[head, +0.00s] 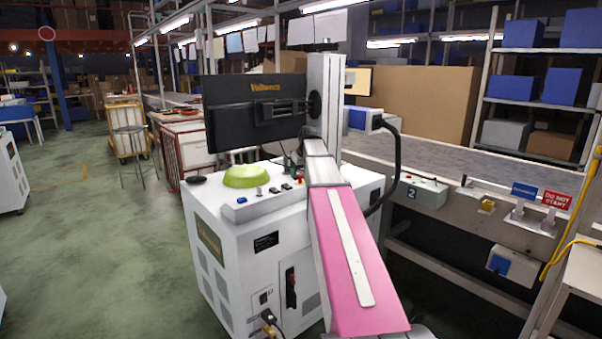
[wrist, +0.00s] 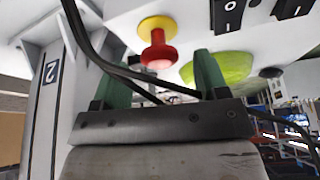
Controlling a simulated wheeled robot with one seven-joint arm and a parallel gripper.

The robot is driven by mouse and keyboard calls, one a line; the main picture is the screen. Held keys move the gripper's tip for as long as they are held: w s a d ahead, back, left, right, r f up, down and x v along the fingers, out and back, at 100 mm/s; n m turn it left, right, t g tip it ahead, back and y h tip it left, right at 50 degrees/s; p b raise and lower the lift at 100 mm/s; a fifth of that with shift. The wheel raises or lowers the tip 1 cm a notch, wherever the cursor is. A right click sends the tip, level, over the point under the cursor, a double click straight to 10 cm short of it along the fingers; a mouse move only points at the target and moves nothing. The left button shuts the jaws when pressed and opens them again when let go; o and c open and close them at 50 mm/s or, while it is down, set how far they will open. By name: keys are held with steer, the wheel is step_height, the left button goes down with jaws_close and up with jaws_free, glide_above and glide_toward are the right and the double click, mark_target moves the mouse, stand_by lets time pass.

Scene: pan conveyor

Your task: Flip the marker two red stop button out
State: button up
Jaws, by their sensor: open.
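The red stop button (wrist: 158,56), a round red knob on a yellow base, shows in the upper middle of the wrist view. My gripper (wrist: 161,66) is open, its two green fingers pointing toward the button, one on either side in the picture. I see no contact, and the remaining distance is hard to tell. A dark plate marked 2 (wrist: 51,72) is at the left of the wrist view.
A green dome (head: 246,176) stands on the cabinet top, behind the right finger in the wrist view. Black rocker switches (wrist: 228,14) lie at the upper right there. A black cable (wrist: 92,52) crosses before the fingers.

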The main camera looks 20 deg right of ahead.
steer(key=shift+r, duration=0.1)
steer(key=v, duration=1)
steer(key=shift+r, duration=0.3)
steer(key=shift+s, duration=0.1)
